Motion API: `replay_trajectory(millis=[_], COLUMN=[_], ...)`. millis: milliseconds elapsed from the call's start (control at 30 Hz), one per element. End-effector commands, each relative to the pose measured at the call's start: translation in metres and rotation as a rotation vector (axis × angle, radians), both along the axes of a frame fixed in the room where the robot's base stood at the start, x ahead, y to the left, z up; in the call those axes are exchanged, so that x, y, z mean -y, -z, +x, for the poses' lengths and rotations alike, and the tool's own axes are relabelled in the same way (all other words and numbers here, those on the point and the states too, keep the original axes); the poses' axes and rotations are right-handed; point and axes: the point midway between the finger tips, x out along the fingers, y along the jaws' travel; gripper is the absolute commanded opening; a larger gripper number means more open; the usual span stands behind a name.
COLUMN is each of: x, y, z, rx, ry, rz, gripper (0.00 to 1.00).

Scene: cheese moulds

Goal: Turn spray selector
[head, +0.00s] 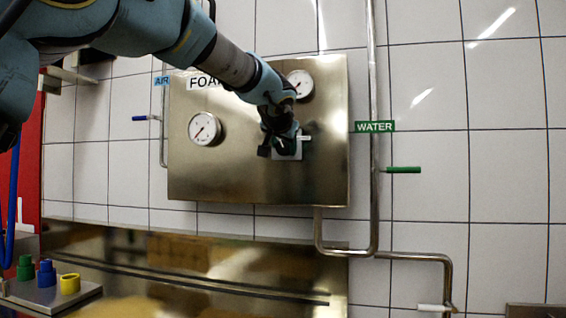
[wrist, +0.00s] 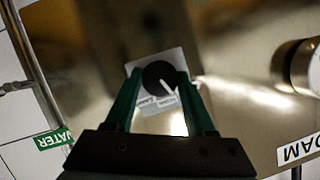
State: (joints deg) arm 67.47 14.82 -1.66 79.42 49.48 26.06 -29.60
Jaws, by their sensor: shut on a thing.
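The spray selector is a round black knob (wrist: 158,75) with a white pointer line, set on a light plate (wrist: 146,110) with small labels. In the wrist view the pointer slants toward the lower right. My gripper (wrist: 160,80) has its two green fingers on either side of the knob, shut on it. In the head view my gripper (head: 284,141) is at the front of the steel panel, and the light plate (head: 297,152) shows partly behind it. The knob itself is mostly hidden there.
The steel panel (head: 235,170) carries a lower-left gauge (head: 205,128) and an upper gauge (head: 300,84) close to my arm. At right are a vertical pipe, a green WATER label (head: 374,126) and a green-handled valve (head: 403,170). A blue-handled valve (head: 146,118) is at left.

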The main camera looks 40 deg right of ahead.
Motion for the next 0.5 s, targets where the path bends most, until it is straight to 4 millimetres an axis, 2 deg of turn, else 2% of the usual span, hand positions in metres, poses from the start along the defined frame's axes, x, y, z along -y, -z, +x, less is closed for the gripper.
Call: replay_trajectory(millis=[33,500], x=[0.0011,0.0015], y=[0.0075,0.0042], z=[-0.0014,-0.0018], rx=[0.035,0.281], ry=[0.002,0.001], rz=[0.019,0.181], gripper=[0.00,0.00])
